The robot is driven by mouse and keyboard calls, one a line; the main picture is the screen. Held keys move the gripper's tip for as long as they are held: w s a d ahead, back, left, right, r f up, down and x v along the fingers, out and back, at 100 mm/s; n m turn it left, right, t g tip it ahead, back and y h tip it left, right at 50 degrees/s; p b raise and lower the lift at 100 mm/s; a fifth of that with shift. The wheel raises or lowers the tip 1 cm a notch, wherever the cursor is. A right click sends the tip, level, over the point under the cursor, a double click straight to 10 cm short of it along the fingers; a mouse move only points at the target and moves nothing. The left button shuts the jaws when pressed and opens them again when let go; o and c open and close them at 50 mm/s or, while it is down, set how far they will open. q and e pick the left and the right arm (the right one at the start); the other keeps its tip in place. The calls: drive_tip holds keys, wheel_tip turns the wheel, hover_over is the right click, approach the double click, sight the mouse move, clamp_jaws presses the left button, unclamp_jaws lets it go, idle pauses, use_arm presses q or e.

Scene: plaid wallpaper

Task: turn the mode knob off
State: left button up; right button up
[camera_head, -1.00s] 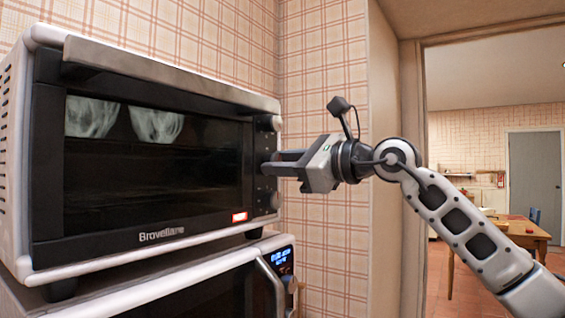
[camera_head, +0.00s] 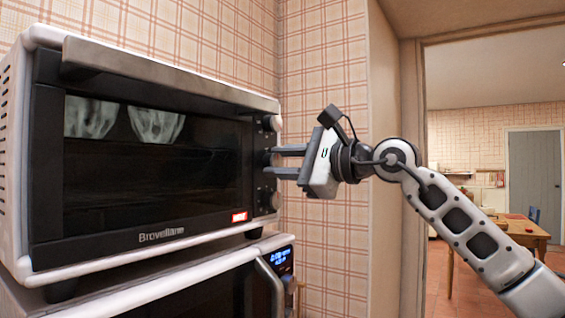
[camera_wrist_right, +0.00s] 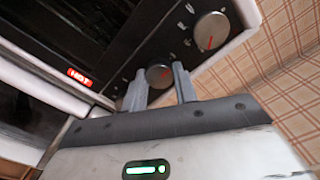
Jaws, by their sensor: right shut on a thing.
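The toaster oven (camera_head: 150,208) stands at the left with a black control panel (camera_head: 263,180) on its right side. The panel has a top knob, a middle knob and a bottom knob. My right gripper (camera_head: 269,160) reaches in from the right and is shut on the middle knob. The labels are too small to read, so I cannot tell which is the mode knob. My left gripper is out of view.
A red HOT light (camera_head: 239,217) is lit at the oven's lower right. A microwave (camera_head: 190,285) with a blue display is beneath the oven. A plaid wall (camera_head: 325,70) is behind my gripper. A doorway opens at the right.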

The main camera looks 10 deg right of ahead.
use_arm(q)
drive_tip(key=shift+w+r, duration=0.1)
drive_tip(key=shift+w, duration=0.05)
use_arm(e)
drive_tip(key=o, duration=1)
drive_tip(key=shift+c, duration=0.2)
drive_tip(key=shift+s+d, duration=0.1)
use_arm(q)
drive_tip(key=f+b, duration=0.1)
drive_tip(key=b, duration=0.1)
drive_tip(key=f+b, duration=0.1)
drive_tip(key=b, duration=0.1)
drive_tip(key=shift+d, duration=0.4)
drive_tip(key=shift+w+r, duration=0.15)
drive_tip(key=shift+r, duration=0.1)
use_arm(e)
drive_tip(key=v, duration=1.5)
drive_tip(key=shift+s+d, duration=0.2)
drive_tip(key=shift+s, duration=0.1)
